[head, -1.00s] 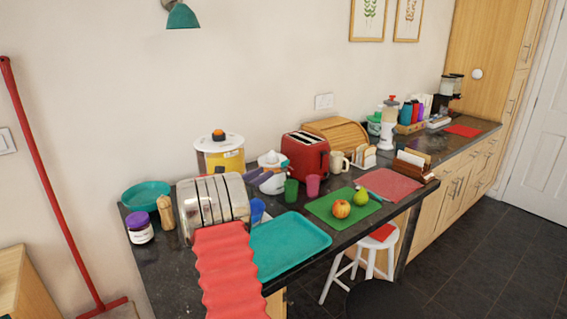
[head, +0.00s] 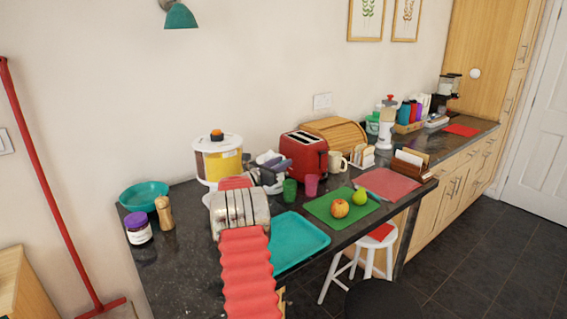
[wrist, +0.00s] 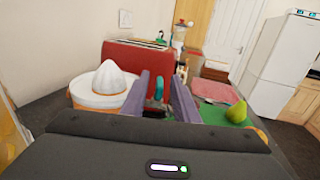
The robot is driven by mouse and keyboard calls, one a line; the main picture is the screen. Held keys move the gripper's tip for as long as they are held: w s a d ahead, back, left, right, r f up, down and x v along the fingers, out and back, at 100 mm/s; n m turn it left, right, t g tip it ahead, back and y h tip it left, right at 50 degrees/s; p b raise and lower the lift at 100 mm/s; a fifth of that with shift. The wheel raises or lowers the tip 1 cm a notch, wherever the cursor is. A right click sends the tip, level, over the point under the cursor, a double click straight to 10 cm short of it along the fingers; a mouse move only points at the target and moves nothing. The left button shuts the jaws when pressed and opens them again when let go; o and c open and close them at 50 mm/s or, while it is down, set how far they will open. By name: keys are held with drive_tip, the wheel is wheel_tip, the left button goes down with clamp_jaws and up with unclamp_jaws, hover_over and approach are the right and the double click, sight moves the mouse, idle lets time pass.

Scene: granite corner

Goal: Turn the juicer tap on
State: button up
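The citrus juicer, a white ribbed cone (wrist: 110,78) on a white body with an orange band, stands at the left in the wrist view. In the head view it is mostly hidden behind my gripper (head: 268,168). My gripper's two purple-grey fingers (wrist: 160,98) are apart, just right of the juicer's body. A small upright teal piece (wrist: 159,87) shows between them; I cannot tell whether it is the juicer's tap or whether a finger touches it. Nothing is seen gripped.
The red toaster (head: 304,155) stands close behind the juicer. A green cup (head: 290,189) and a pink cup (head: 311,185) are right of my gripper. A yellow-and-white pot (head: 218,160) stands left. A teal tray (head: 298,240) and a green board (head: 340,208) lie in front.

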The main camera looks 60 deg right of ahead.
drive_tip(key=shift+x, duration=0.8)
drive_tip(key=shift+a, duration=0.1)
clamp_jaws()
